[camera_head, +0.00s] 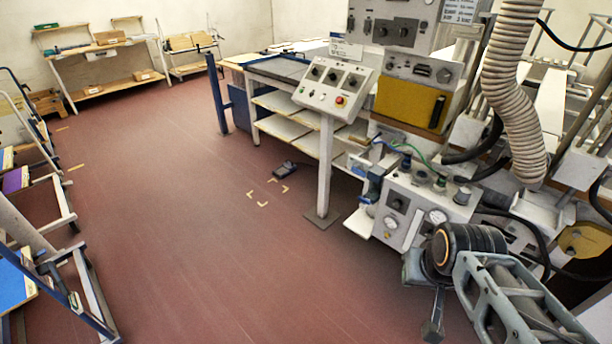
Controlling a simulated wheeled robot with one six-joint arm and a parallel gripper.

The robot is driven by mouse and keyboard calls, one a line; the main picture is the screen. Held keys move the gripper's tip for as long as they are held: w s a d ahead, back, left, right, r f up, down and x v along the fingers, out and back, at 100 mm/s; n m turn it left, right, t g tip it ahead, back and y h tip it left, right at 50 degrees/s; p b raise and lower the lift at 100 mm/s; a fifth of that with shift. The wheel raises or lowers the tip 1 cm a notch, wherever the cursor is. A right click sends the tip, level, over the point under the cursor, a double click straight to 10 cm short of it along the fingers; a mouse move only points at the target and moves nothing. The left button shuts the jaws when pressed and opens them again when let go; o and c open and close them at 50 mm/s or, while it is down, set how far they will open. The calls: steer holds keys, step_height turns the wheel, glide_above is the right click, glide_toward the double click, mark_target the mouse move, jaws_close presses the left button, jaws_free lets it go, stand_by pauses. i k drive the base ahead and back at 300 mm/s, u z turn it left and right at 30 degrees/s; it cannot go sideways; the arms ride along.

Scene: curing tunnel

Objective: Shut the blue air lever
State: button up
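A grey pneumatic unit (400,205) with round gauges and knobs stands right of centre. A blue part (371,186) sits at its left side, with a blue hose above it. This may be the air lever, but it is too small to tell its shape or whether it is open or shut. My arm is in the lower right, in front of the unit. A grey end piece, probably my gripper (433,328), hangs below its dark round joint. It is apart from the blue part, and its fingers cannot be made out.
A sloped control box (338,86) stands on a white post left of the unit. A ribbed hose (512,90) hangs at the right. A foot pedal (285,169) lies on the red floor (190,220), which is widely clear. Racks line the left edge.

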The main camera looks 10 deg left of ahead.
mark_target(353, 170)
steer(key=u, duration=0.35)
steer(key=i, duration=1.05)
steer(key=z, duration=0.3)
